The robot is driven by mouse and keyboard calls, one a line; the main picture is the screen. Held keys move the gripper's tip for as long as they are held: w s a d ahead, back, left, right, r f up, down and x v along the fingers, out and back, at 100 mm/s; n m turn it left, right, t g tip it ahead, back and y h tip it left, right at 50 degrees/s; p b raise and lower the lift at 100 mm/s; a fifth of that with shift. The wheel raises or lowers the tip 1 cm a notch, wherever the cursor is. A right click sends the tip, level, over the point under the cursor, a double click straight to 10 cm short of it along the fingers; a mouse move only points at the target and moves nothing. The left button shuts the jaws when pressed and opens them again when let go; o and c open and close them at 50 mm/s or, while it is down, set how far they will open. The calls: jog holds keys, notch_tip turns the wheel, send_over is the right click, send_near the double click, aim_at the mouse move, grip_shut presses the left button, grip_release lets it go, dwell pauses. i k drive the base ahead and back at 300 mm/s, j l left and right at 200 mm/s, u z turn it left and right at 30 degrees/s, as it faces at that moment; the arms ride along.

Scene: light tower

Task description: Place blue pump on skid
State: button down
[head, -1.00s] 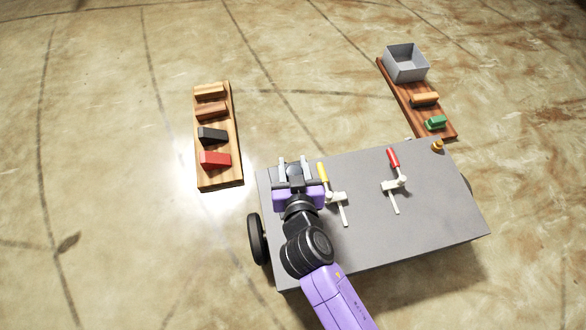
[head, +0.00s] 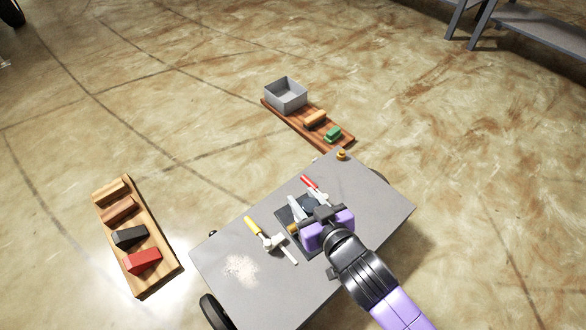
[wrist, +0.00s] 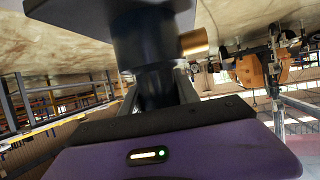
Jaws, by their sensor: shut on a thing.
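The grey wheeled skid (head: 375,195) has a flat top with a yellow-handled clamp (head: 253,226) and a red-handled clamp (head: 310,182). My gripper (head: 308,216) is over the top between the two clamps. It is shut on the pump, which looks dark blue to black; its flat dark plate (head: 284,215) shows beside my fingers in the head view. In the wrist view the pump's dark round body (wrist: 150,40) and a brass port (wrist: 193,43) show between the fingers. My gripper hides much of the pump; I cannot tell whether it touches the skid top.
A wooden board (head: 160,279) with red, black and wooden blocks lies on the floor at left. Another board (head: 275,110) with a grey bin (head: 287,98) and orange and green parts lies behind the skid. A pale patch (head: 240,268) marks the skid's left end.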

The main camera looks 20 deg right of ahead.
aim_at(376, 196)
jog(key=l+z, duration=0.35)
jog(key=i+l+z, duration=0.15)
jog(key=l+z, duration=0.25)
jog(key=l, duration=0.15)
jog(key=i+l+z, duration=0.2)
jog(key=l+z, duration=0.15)
